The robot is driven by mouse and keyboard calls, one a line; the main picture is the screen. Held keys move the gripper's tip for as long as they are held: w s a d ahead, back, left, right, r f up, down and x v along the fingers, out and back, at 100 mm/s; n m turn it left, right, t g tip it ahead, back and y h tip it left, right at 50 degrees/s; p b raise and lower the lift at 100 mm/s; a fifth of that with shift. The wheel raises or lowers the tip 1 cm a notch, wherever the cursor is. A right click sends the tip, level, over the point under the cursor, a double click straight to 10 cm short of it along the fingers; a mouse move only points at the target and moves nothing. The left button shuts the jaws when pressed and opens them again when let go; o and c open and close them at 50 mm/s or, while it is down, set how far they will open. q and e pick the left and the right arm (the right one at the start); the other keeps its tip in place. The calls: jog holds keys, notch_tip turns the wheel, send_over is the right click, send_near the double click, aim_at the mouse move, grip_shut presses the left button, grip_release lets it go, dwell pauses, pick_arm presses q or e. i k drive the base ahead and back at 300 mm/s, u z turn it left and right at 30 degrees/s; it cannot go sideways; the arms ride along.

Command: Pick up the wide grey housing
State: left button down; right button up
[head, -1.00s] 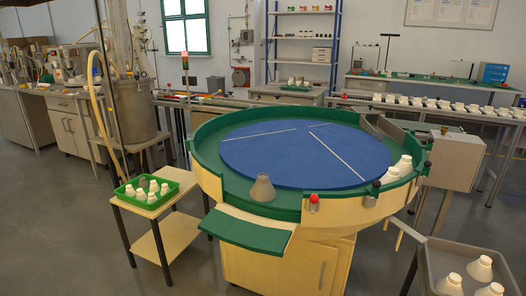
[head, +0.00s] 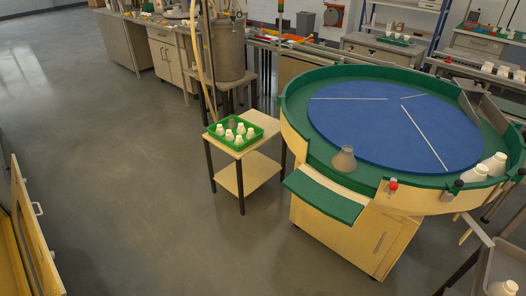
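The wide grey housing (head: 344,159) stands upright on the green border of the round table, at its near side between the blue disc (head: 390,130) and the rim. It is a cone shape, wide at the bottom with a narrow neck on top. Nothing covers it. Neither of my grippers is in the head view.
A green shelf (head: 322,196) juts from the table's near edge. A green tray (head: 211,131) with several white pieces and a smaller grey one sits on a small side table (head: 238,152). Floor (head: 130,170) at left is open.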

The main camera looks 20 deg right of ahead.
aim_at(344, 160)
jog(key=u, duration=0.4)
jog(key=i, duration=0.95)
jog(key=z, duration=0.05)
